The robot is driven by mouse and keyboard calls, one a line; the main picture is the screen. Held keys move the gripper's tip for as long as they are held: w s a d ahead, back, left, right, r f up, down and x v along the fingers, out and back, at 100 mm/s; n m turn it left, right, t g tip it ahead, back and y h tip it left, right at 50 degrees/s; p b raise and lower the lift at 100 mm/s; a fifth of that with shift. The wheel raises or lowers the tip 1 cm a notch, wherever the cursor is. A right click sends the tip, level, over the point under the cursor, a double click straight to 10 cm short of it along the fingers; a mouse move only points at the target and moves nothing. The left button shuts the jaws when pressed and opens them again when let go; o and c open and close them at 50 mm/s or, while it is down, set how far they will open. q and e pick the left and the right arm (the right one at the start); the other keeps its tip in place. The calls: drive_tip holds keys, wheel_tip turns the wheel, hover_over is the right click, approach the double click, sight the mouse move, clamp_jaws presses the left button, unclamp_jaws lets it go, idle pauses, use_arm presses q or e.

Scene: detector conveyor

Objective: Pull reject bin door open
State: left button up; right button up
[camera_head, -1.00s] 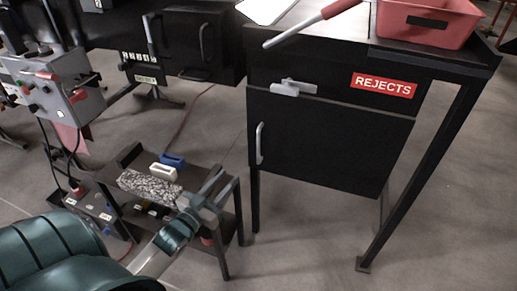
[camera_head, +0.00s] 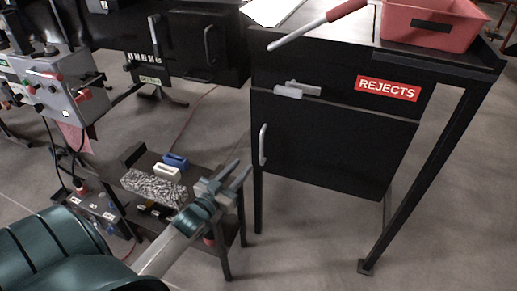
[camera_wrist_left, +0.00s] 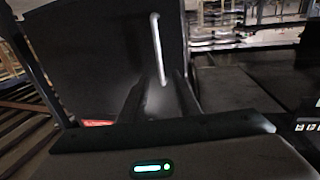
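The reject bin door (camera_head: 335,150) is a black panel under the red REJECTS label (camera_head: 388,89). My right gripper is in neither view.
A grey latch (camera_head: 297,89) sits above the door.

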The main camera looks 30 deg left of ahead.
sight(261, 146)
use_arm(q)
drive_tip(key=w, duration=1.1)
drive_tip(key=shift+w+a, duration=0.25)
clamp_jaws()
